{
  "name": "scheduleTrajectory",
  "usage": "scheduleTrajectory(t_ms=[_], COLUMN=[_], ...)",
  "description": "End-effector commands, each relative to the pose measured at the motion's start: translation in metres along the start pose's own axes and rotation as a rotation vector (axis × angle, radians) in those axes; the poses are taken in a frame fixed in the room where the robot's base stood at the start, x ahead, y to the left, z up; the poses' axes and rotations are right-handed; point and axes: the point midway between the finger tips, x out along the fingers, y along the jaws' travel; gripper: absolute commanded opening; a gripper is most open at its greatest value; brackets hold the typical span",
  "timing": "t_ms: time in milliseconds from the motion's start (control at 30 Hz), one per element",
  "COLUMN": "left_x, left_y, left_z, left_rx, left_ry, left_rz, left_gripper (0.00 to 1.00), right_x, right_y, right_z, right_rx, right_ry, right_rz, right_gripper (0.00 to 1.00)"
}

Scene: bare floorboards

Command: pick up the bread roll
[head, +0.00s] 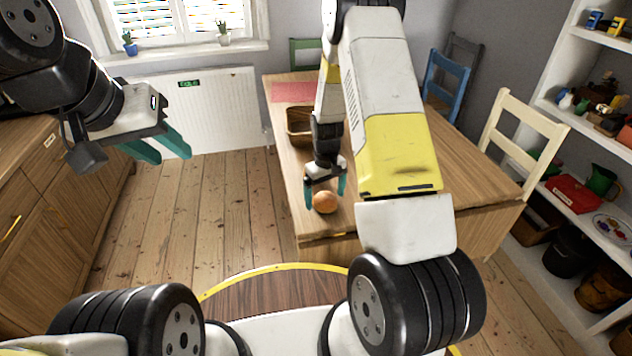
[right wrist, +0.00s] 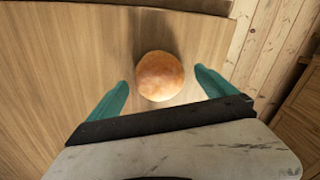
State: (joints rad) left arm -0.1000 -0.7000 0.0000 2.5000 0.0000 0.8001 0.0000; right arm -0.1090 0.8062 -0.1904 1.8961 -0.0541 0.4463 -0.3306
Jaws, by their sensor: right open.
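The bread roll (head: 325,202) is round and golden brown, and sits on the wooden table near its front left edge. In the right wrist view the roll (right wrist: 160,76) lies between and slightly beyond the two teal fingertips. My right gripper (head: 325,192) is open just above and around the roll, with a finger to each side; in the right wrist view its fingers (right wrist: 163,85) show a gap on both sides of the roll. My left gripper (head: 167,147) is out over the floor at the left, its two teal fingers apart and empty.
A brown basket (head: 299,124) and a red mat (head: 299,92) are farther back on the table (head: 470,165). Chairs stand around it, including a cream one (head: 520,135). Wooden cabinets (head: 60,190) are at the left and white shelves (head: 570,115) at the right.

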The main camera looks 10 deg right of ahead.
Motion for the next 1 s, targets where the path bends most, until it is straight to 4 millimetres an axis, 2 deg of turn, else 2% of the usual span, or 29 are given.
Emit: scheduleTrajectory(t_ms=[100,367,600,700,1000], left_x=[0.0000,0.0000,0.0000,0.0000,0.0000], left_y=[0.0000,0.0000,0.0000,0.0000,0.0000], left_z=[0.0000,0.0000,0.0000,0.0000,0.0000], left_rx=[0.000,0.000,0.000,0.000,0.000], left_ry=[0.000,0.000,0.000,0.000,0.000], left_rz=[0.000,0.000,0.000,0.000,0.000], left_gripper=[0.36,0.36,0.36,0.36,0.36], right_x=[0.0104,0.0117,0.0116,0.0115,0.0089], right_y=[0.0001,0.0003,0.0003,0.0002,0.0003], right_z=[-0.0007,-0.0009,-0.0008,-0.0008,-0.0011], right_rx=[0.001,0.001,0.001,0.001,0.001], right_ry=[0.002,0.003,0.002,0.002,0.003], right_rz=[0.000,0.001,0.001,0.001,0.001], right_gripper=[0.95,0.93,0.46,0.30,0.30])
